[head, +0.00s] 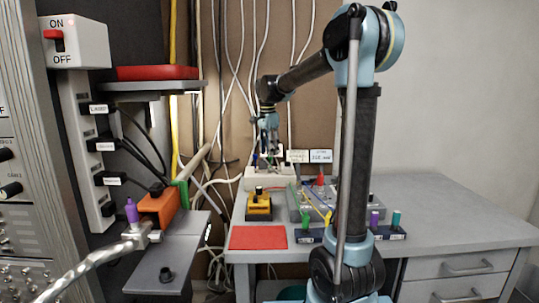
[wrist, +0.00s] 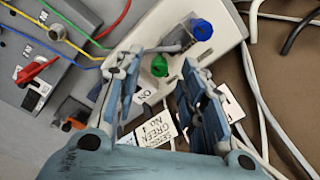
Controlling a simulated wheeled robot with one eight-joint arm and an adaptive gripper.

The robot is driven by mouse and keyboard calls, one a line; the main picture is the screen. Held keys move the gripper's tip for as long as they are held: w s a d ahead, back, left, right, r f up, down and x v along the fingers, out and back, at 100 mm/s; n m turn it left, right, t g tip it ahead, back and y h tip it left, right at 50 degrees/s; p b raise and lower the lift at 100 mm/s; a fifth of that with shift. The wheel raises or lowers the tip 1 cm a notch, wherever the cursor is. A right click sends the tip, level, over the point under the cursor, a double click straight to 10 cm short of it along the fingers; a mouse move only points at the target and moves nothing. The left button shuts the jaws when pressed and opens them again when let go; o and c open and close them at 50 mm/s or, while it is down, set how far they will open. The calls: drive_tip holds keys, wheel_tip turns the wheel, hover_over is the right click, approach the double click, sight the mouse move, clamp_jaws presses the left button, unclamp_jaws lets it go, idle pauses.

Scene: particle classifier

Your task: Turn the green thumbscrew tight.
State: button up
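A small green knob (wrist: 159,66), which looks like the green thumbscrew, stands on the white box (wrist: 222,42) in the wrist view. My gripper (wrist: 158,74) is open, with one finger on each side of the green knob and a gap to it on both sides. Nothing is held. A blue knob (wrist: 201,29) stands on the same box, beyond the fingers. In the head view my gripper (head: 269,146) is over the white box (head: 283,181) at the back of the bench, and the knob is too small to tell clearly.
A printed label (wrist: 158,130) lies below the fingers in the wrist view. A grey box with coloured wires (wrist: 60,60) is at the left, with a red lever (wrist: 36,72). Loose white cables (wrist: 275,130) run at the right. A red mat (head: 258,237) lies on the bench.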

wheel_tip(320, 180, up, 10)
drive_tip(key=shift+s+a, duration=0.2)
drive_tip(key=shift+s, duration=0.15)
